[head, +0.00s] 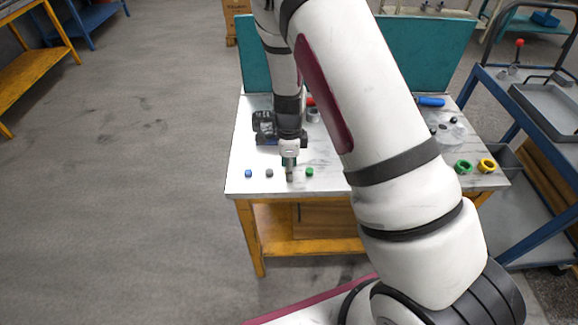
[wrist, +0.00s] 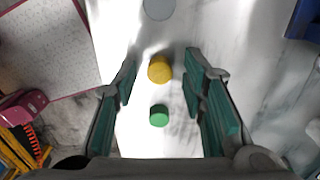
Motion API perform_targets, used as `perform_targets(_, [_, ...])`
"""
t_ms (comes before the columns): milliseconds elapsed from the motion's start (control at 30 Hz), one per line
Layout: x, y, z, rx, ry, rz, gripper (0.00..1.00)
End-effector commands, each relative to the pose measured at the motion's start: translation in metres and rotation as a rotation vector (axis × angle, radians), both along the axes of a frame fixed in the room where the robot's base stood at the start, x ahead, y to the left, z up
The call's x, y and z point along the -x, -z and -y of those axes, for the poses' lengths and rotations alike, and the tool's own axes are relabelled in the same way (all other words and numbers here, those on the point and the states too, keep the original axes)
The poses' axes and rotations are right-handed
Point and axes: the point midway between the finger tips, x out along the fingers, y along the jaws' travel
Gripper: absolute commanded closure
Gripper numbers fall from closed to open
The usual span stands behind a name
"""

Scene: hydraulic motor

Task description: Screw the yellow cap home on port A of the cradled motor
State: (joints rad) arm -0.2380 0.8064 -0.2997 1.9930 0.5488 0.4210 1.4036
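The yellow cap (wrist: 160,68) stands on the white tabletop in the wrist view, between the tips of my gripper (wrist: 160,78). The fingers are spread with a gap on both sides of the cap, and hold nothing. In the head view my gripper (head: 289,172) points down at the table's front part, and the yellow cap cannot be made out there. A dark, blocky object (head: 264,127), probably the cradled motor, stands behind my gripper, partly hidden by my arm. Port A cannot be made out.
A green cap (head: 309,172) sits close to the right of my gripper; a grey cap (head: 269,173) and a blue cap (head: 248,173) sit to its left. A green ring (head: 463,167) and a yellow ring (head: 487,166) lie at the table's right. My arm hides the table's middle.

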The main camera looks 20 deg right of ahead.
Motion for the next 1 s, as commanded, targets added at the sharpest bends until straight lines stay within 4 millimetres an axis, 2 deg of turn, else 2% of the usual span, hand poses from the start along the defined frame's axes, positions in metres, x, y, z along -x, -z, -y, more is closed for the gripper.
perform_targets(133, [0.0,0.0,0.0,0.0,0.0,0.0,0.64])
perform_targets(300, [0.0,0.0,0.0,0.0,0.0,0.0,1.0])
perform_targets(600, [0.0,-0.002,0.0,0.0,-0.001,0.001,1.0])
perform_targets(1000, [0.001,-0.023,0.0,0.0,-0.001,0.001,1.0])
